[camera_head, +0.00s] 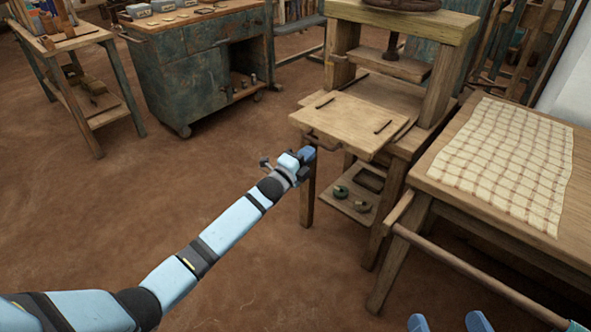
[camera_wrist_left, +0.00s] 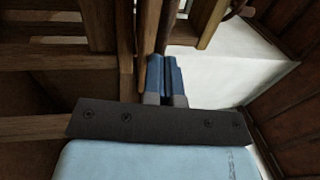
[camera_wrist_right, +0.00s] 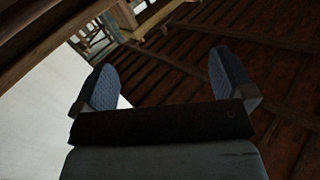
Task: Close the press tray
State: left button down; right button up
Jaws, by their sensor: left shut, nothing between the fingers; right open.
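The press tray (camera_head: 352,122) is a flat wooden board with two dark strips on top and a handle (camera_head: 322,143) on its front. It sticks out from the wooden press (camera_head: 392,70) in the head view. My left gripper (camera_head: 307,153) is shut and empty, close to the tray's front left corner by the handle. I cannot tell whether it touches the tray. Its shut fingers also show in the left wrist view (camera_wrist_left: 166,78). My right gripper (camera_head: 450,323) is open and empty at the bottom edge of the head view; its spread fingers show in the right wrist view (camera_wrist_right: 165,82).
A table with a checked cloth (camera_head: 505,160) stands at the right, with a wooden rail (camera_head: 470,270) along its front. A lower shelf (camera_head: 350,203) under the tray holds small round items. A green cabinet (camera_head: 205,75) stands at the back left. The floor at left is clear.

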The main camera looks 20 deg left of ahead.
pick_arm(q)
jog(key=shift+x, duration=1.05)
pick_arm(e)
jog(key=shift+a+r+t+y, duration=0.15)
jog(key=shift+r+t+y, duration=0.15)
jog(key=shift+r, duration=0.5)
pick_arm(q)
jog(key=shift+w, duration=0.1)
pick_arm(e)
jog(key=shift+f, duration=0.15)
